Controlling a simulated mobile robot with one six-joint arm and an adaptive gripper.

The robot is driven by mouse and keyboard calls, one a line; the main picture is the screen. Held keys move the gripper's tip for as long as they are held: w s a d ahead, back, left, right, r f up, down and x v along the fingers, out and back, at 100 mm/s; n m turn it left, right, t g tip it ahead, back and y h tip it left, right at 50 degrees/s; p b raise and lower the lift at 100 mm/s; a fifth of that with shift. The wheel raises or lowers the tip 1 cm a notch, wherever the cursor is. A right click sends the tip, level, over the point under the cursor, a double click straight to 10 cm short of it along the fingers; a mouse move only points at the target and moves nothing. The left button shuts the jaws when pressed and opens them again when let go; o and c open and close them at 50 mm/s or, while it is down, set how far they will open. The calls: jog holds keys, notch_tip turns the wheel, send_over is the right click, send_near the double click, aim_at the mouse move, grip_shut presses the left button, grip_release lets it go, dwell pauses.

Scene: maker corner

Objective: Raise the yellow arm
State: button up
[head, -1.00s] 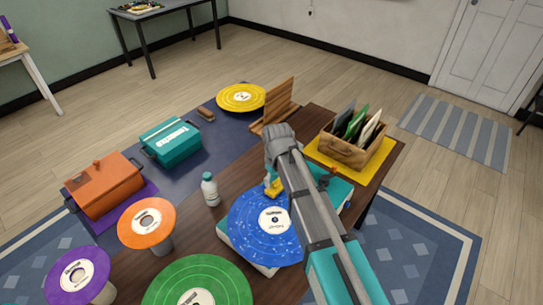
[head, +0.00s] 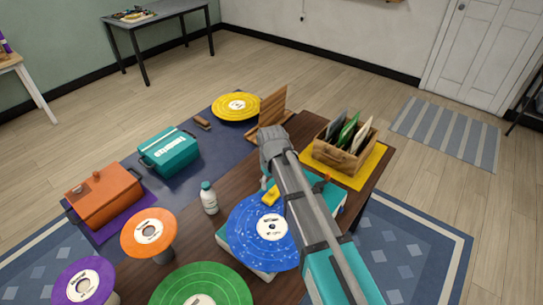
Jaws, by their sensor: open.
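A teal record player (head: 331,206) stands on the brown table with a blue speckled record (head: 255,232) on it. The yellow arm's visible end (head: 270,197) lies at the record's far edge; the rest of it is hidden behind my arm. My gripper (head: 265,183) is just beyond the yellow end, pointing down, open, with nothing seen between its fingers. Its fingers are small and partly hidden by my wrist, and I cannot tell whether they touch the yellow arm.
A white bottle (head: 209,198) stands left of the record player. A wooden crate of sleeves (head: 342,158) sits on a yellow mat at right. A wooden stand (head: 274,108) is behind my wrist. Orange (head: 149,233), green (head: 195,288) and purple (head: 84,284) records are at front left.

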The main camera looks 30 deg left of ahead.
aim_at(272, 191)
notch_tip(272, 191, up, 10)
jog(key=p, duration=0.9)
jog(key=shift+f, duration=0.15)
jog(key=shift+n, duration=0.3)
jog(key=n, duration=1.3)
dwell(0.4)
notch_tip(272, 191, down, 14)
jog(key=b, duration=1.3)
jog(key=shift+r+b, duration=0.2)
jog(key=shift+b, duration=0.1)
